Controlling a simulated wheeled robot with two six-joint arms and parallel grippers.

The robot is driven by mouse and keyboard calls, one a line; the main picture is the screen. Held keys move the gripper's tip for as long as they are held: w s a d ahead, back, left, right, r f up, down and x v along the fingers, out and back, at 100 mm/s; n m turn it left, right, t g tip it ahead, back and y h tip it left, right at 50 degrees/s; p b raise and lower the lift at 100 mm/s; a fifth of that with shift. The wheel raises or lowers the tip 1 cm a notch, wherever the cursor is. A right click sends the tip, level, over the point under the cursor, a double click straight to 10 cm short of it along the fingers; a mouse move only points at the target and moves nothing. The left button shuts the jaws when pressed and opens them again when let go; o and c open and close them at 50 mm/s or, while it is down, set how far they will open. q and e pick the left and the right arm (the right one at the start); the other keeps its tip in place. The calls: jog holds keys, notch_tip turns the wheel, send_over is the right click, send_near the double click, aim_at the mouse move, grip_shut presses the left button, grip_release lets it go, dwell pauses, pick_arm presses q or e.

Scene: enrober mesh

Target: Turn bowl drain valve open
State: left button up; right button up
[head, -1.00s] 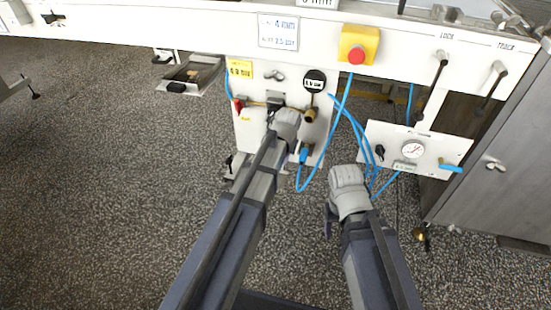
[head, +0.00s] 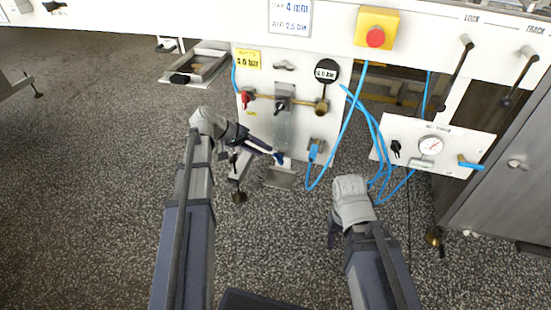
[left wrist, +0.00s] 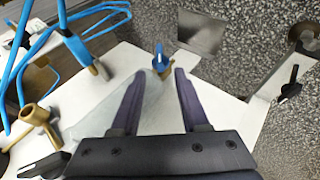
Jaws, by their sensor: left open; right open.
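The bowl drain valve shows in the left wrist view as a small blue handle (left wrist: 158,56) on a brass body (left wrist: 166,72). It sits below a clear bowl (head: 283,128), which also shows in the left wrist view (left wrist: 105,108). My left gripper (head: 268,151) is open, at the bowl's lower end. In the left wrist view its fingertips (left wrist: 160,73) stand either side of the valve, with the handle just beyond them. I cannot tell whether they touch it. My right gripper (head: 333,232) is open and empty, low in front of the panel; its fingers are partly hidden.
The white panel (head: 252,129) carries a red-handled valve (head: 246,98), a round gauge (head: 326,71) and a blue-ended hose fitting (head: 314,150). A gauge panel (head: 466,146) stands at right.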

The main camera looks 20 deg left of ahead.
aim_at(276, 155)
pick_arm(q)
jog(key=b+x, duration=0.4)
jog(key=x, duration=0.3)
jog(key=shift+f+b, duration=0.25)
jog(key=shift+b, duration=0.15)
jog(key=shift+r, duration=0.1)
jog(key=shift+c, duration=0.2)
grip_shut()
